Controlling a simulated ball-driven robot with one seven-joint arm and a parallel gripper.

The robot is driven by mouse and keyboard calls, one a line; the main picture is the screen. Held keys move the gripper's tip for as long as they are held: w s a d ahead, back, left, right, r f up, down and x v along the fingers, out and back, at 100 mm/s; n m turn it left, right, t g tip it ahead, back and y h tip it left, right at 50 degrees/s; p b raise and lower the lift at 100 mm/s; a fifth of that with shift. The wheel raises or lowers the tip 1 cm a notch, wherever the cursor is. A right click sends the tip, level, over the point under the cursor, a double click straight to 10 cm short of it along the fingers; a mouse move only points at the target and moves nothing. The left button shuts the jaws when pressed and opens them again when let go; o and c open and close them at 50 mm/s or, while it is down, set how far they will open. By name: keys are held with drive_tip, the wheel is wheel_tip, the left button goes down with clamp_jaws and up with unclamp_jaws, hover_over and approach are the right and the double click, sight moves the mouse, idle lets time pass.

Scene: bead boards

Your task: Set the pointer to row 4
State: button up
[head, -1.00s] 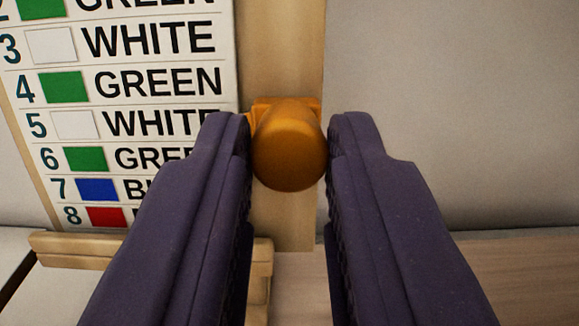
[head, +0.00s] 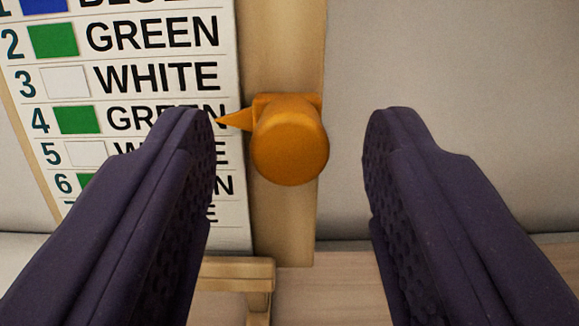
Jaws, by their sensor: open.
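The orange pointer (head: 289,140) has a round knob and a pointed tip on its left side. It sits on a vertical wooden rail (head: 283,225) beside the chart (head: 150,75). The tip is level with row 4, green, and lies at the end of its word. My gripper (head: 290,135) is open, with one purple finger on each side of the knob. There is a clear gap between each finger and the knob. The left finger hides parts of rows 4 and below.
A wooden ledge (head: 235,274) stands below the chart on a wooden surface (head: 330,290). A plain pale wall (head: 440,60) fills the right side, with free room there.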

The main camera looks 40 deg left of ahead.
drive_tip(key=p+v, duration=0.1)
drive_tip(key=v, duration=0.6)
drive_tip(key=shift+s+d, duration=0.2)
drive_tip(key=shift+s, duration=0.1)
drive_tip(key=shift+r, duration=0.15)
